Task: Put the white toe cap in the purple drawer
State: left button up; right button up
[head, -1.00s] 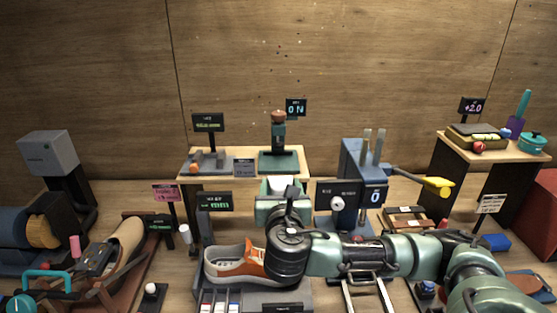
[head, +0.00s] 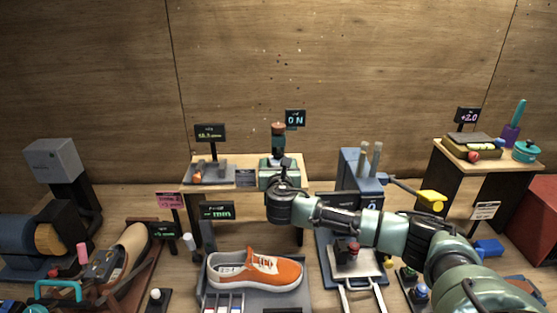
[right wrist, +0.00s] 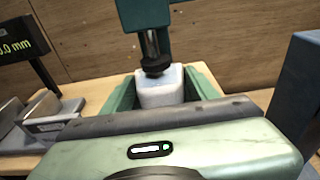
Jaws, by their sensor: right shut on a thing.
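The white toe cap (right wrist: 160,92) sits between the two green fingers of my right gripper (right wrist: 163,80) in the right wrist view. My right gripper is shut on it. A dark plunger tip of a green press stand (right wrist: 150,20) is just above the toe cap; I cannot tell whether they touch. In the head view my right gripper (head: 280,172) is at this press on the back table, and the toe cap is mostly hidden there. I cannot make out a purple drawer in either view. My left gripper is not in view.
An orange sneaker (head: 258,270) stands on a grey tray in front. A blue lever machine (head: 360,165) with a yellow handle is right of the press. A small scale (head: 208,172) with a display is to its left. A side table (head: 490,160) holds a teal pot.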

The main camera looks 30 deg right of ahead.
jog(key=shift+w, duration=0.1)
jog(key=shift+f, duration=0.2)
jog(key=o, duration=1.4)
